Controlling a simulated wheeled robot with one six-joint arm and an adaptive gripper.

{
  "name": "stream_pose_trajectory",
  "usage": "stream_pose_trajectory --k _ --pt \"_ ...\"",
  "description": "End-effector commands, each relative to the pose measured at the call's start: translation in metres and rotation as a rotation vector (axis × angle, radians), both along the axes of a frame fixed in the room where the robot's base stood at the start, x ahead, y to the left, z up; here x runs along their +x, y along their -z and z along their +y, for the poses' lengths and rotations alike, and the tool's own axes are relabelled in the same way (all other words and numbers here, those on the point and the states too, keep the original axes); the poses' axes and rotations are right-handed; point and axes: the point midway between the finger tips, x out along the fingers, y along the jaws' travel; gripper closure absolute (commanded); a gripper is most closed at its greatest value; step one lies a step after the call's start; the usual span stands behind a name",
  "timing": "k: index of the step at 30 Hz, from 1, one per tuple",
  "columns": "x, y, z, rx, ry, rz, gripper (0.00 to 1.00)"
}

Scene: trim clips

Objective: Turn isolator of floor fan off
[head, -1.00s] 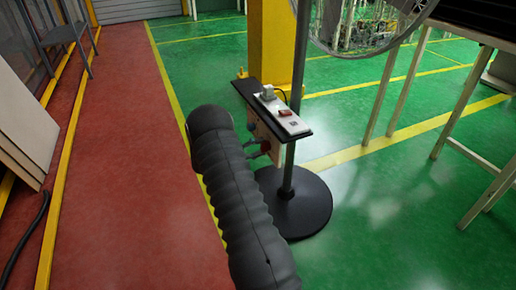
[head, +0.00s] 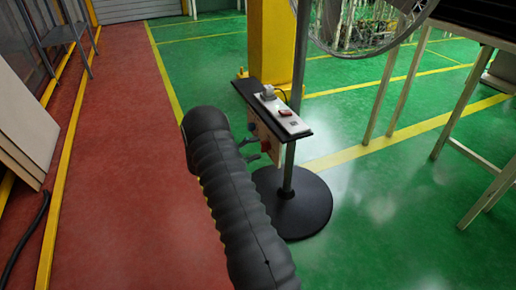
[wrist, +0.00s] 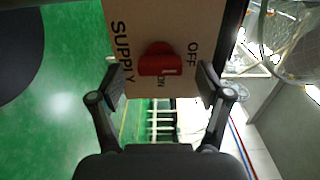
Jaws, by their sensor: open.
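In the head view my gripper (head: 251,146) is beside the panel under a black shelf (head: 250,92), partly hidden by my arm. The floor fan shows as a wire cage (head: 414,27), a grey pole (head: 290,165) and a round black base (head: 305,214).
A white socket strip (head: 287,118) with a plug lies on the shelf. A yellow pillar (head: 270,50) stands behind. Pale table legs (head: 458,110) stand at the right. The red walkway (head: 125,130) at the left is clear.

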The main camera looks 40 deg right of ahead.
Motion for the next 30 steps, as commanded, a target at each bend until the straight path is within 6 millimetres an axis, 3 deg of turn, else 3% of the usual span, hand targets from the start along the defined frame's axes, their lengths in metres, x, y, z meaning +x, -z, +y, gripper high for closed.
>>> stream_pose_trajectory --k 9,15,21,30 --pt "0.016 0.0 0.062 0.0 -0.005 0.0 0.23" --pt "0.022 0.0 0.089 0.001 -0.002 0.0 0.23" --pt "0.025 0.0 0.1 0.0 -0.002 0.0 0.23" --pt "0.025 0.0 0.101 0.0 -0.001 0.0 0.23"
